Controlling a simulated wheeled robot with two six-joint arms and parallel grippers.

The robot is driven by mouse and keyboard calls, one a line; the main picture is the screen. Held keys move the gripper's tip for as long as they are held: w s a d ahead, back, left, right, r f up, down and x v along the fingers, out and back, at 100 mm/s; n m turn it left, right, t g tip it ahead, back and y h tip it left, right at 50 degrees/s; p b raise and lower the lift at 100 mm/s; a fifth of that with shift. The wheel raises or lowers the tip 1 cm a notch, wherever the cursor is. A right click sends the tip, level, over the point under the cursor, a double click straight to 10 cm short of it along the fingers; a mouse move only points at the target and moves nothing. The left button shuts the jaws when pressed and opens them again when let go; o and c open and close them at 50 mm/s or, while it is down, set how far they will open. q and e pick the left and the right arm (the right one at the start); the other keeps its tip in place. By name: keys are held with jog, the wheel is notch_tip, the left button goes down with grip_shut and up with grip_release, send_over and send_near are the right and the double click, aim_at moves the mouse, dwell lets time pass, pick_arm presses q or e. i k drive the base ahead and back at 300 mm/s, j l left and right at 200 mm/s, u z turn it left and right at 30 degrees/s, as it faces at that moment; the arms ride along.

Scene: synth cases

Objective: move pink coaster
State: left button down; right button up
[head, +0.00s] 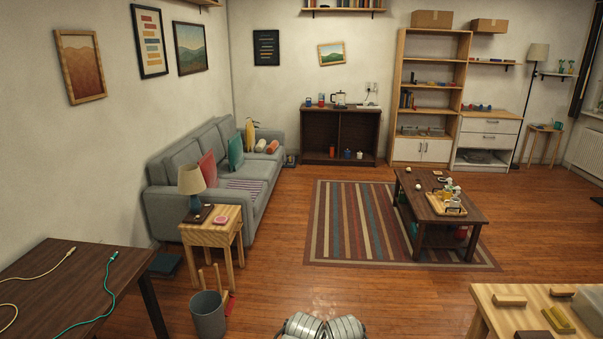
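A small flat pink piece (220,219), which looks like the pink coaster, lies on the light wooden side table (228,236) beside the sofa. A dark flat mat (199,214) lies to its left on the same tabletop, beside the lamp (191,182). Nothing touches the pink piece from above. Neither of my grippers shows. Only grey rounded parts, apparently of my own arms, show at the bottom edge, far from the side table.
A grey bin (208,314) stands on the floor in front of the side table. A dark table (60,292) with cables is at the near left. The coffee table (418,206) stands on the striped rug (340,225). Wooden floor between bin and rug is clear.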

aim_at(221, 220)
jog(key=i, duration=1.8)
jog(key=i+u, duration=0.2)
jog(key=i, duration=0.35)
jog(key=i+u, duration=0.25)
jog(key=i, duration=0.35)
jog(key=i+l+u, duration=0.2)
jog(key=i, duration=0.35)
jog(key=i+u, duration=0.45)
jog(key=u, duration=0.15)
